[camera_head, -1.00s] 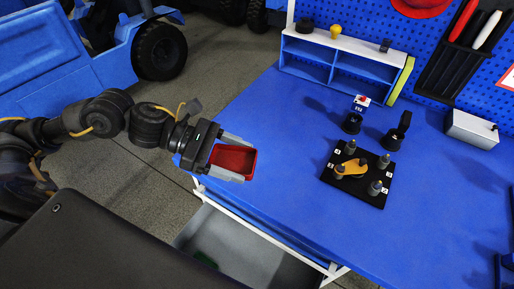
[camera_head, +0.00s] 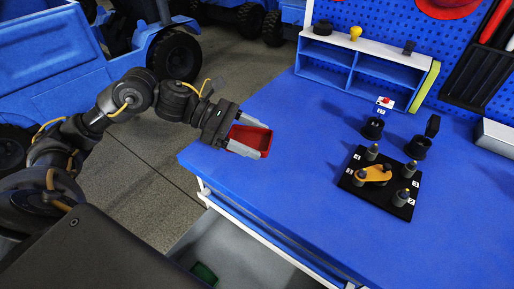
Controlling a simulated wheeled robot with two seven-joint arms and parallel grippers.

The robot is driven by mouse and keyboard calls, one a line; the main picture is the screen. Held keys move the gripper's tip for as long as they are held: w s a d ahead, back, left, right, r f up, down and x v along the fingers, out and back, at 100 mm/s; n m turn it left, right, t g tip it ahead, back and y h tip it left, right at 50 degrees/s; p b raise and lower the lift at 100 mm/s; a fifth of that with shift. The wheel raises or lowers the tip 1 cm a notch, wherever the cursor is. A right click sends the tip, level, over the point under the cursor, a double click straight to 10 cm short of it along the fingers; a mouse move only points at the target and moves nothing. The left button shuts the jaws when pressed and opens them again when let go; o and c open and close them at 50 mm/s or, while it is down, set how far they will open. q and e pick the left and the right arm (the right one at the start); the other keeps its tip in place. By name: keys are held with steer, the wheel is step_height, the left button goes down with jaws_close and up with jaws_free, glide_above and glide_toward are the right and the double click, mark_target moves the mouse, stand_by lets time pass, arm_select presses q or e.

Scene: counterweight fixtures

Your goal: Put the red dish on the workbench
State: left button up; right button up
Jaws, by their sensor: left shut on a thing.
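The red dish (camera_head: 252,137) is a small rectangular tray with raised walls. My left gripper (camera_head: 241,139) is shut on it, with a grey finger along each of two sides. The dish is over the left part of the blue workbench (camera_head: 290,180), near its left edge. A shadow lies on the bench to the right of the dish, and the dish looks held above the surface. My right gripper is not in the view.
A black plate (camera_head: 350,185) with grey pegs and an orange link stands on the bench. Black holders (camera_head: 418,147) stand behind it, and a blue shelf (camera_head: 366,72) at the back. An open drawer (camera_head: 225,245) below holds a green thing (camera_head: 204,273). The bench's near-left area is clear.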

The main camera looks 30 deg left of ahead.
mark_target(257, 140)
arm_select(q)
steer(key=w+f, duration=0.1)
steer(key=f, duration=0.1)
steer(key=w+a+f, duration=0.1)
steer(key=w, duration=0.1)
steer(key=w+f, duration=0.1)
steer(key=f, duration=0.1)
steer(key=shift+w+a+f, duration=0.25)
steer(key=shift+w+f, duration=0.1)
steer(key=shift+w, duration=0.05)
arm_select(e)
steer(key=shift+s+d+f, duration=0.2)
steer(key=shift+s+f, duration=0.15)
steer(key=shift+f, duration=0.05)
